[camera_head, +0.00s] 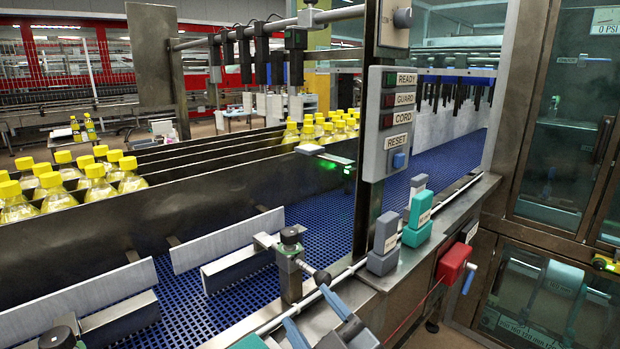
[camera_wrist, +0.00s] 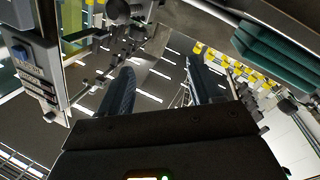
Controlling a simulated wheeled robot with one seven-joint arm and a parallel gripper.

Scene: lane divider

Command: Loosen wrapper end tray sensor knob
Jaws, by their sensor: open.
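My gripper (camera_head: 316,318) is at the bottom of the head view, with its two blue-grey fingers apart and nothing seen between them. In the wrist view my gripper (camera_wrist: 160,84) also shows its two dark fingers spread. Just beyond the fingers in the head view, a metal clamp post (camera_head: 290,268) stands at the conveyor's near edge. It has a dark top knob (camera_head: 290,236) and a dark side knob (camera_head: 320,277) on a short rod, close to the fingertips. A small sensor (camera_head: 348,172) with green lights sits farther back over the lane. I cannot tell which knob is the tray sensor's.
A blue mesh conveyor (camera_head: 330,218) runs behind metal guide plates (camera_head: 228,240). Yellow-capped bottles (camera_head: 98,178) fill the lanes. A button panel (camera_head: 390,122) hangs on an upright post. Grey and teal blocks (camera_head: 418,220) and a red switch box (camera_head: 453,262) stand to the right.

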